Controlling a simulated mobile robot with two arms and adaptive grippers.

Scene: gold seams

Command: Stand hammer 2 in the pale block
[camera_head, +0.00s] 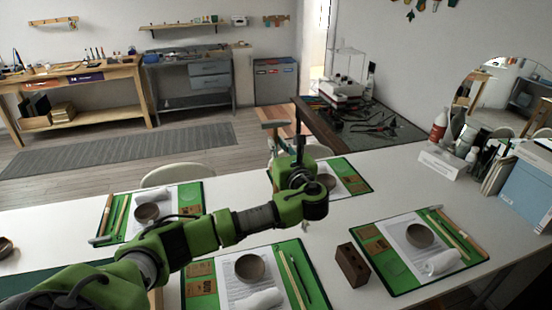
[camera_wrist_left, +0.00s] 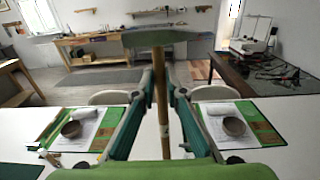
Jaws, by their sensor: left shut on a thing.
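My left gripper (camera_wrist_left: 163,94) is shut on the wooden handle of a hammer (camera_wrist_left: 160,38), which stands upright in the jaws with its grey-green head up. In the head view the hammer (camera_head: 272,113) shows above the tables, beyond my left wrist, and most of its handle is hidden. No mark tells me its number. I do not clearly see a pale block. A tan sliver (camera_head: 155,300) shows beside my left arm at the bottom, too covered to name. A dark brown block with holes (camera_head: 352,265) stands on the white table. My right gripper is out of view.
Green mats (camera_head: 290,250) with papers, brown bowls (camera_head: 250,267) and thin tools lie on the white table (camera_head: 345,210). A round mirror, bottles (camera_head: 440,125) and blue folders (camera_head: 520,180) stand at the right. Bare tabletop surrounds the brown block.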

